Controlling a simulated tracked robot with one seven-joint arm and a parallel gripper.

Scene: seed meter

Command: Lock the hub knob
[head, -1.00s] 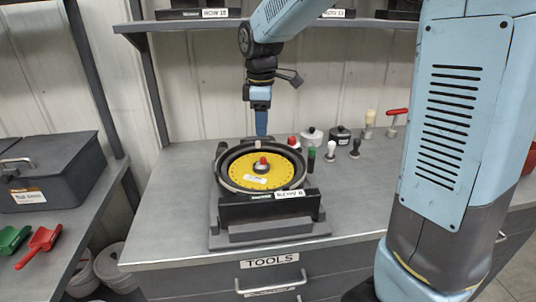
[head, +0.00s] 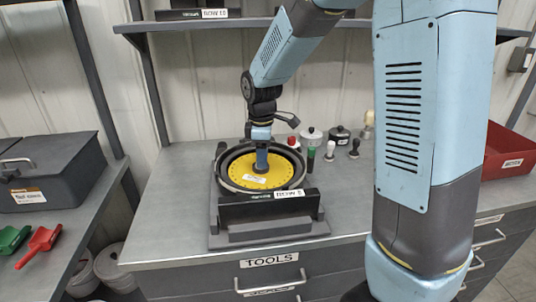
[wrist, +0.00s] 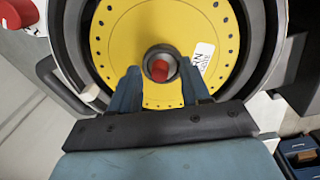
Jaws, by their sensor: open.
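The seed meter's yellow disc (head: 240,172) sits in a black round housing (head: 223,184) on the bench. In the wrist view the hub knob (wrist: 160,70) is a red-topped grey knob at the centre of the yellow disc (wrist: 120,40). My gripper (wrist: 160,85) points down at the disc. Its two blue fingers are open, one on each side of the knob's lower edge in that view. Whether they touch the knob cannot be told. In the head view my gripper (head: 262,168) hides the knob.
Behind the meter stand a red-topped item (head: 293,142), a white pot (head: 311,136), a black pot (head: 340,134) and small handled tools (head: 330,150). A dark case (head: 50,175) and a red scoop (head: 40,243) lie on the left bench. A red bin (head: 507,155) is at right.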

